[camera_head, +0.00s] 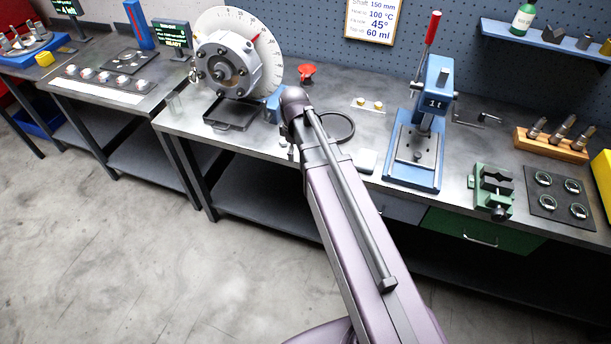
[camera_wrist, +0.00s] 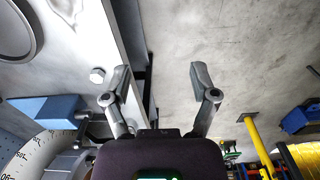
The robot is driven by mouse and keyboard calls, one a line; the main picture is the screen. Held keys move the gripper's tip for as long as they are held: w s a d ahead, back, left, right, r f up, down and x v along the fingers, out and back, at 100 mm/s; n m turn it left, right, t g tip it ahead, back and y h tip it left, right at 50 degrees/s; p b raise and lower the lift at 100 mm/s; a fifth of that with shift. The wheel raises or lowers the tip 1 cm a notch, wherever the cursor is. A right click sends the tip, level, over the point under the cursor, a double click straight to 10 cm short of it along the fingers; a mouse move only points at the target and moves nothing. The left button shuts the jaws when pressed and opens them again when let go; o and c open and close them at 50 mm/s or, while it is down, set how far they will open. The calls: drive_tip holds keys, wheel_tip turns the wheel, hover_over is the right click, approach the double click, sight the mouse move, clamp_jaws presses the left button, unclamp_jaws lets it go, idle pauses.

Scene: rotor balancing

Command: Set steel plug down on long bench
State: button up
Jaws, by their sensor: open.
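The long bench (camera_head: 375,182) runs across the head view; its top and front edge (camera_wrist: 117,45) fill the upper left of the wrist view. A small pale hexagonal metal piece, seemingly the steel plug (camera_wrist: 97,75), rests on the bench near that edge in the wrist view. My gripper (camera_wrist: 159,74) is open, with nothing between its fingers. The plug is just left of the left finger, apart from it. The gap between the fingers looks past the bench edge to the floor. In the head view my arm hides most of the gripper, and I cannot make out the plug.
A dial rotor stand (camera_head: 226,70) is left of my arm. A green vise (camera_head: 493,188) is farther right. Open floor (camera_head: 110,240) lies in front.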

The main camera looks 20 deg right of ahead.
drive_tip(key=s+m, duration=1)
drive_tip(key=shift+s, duration=0.2)
drive_tip(key=shift+d, duration=0.1)
idle(0.9)
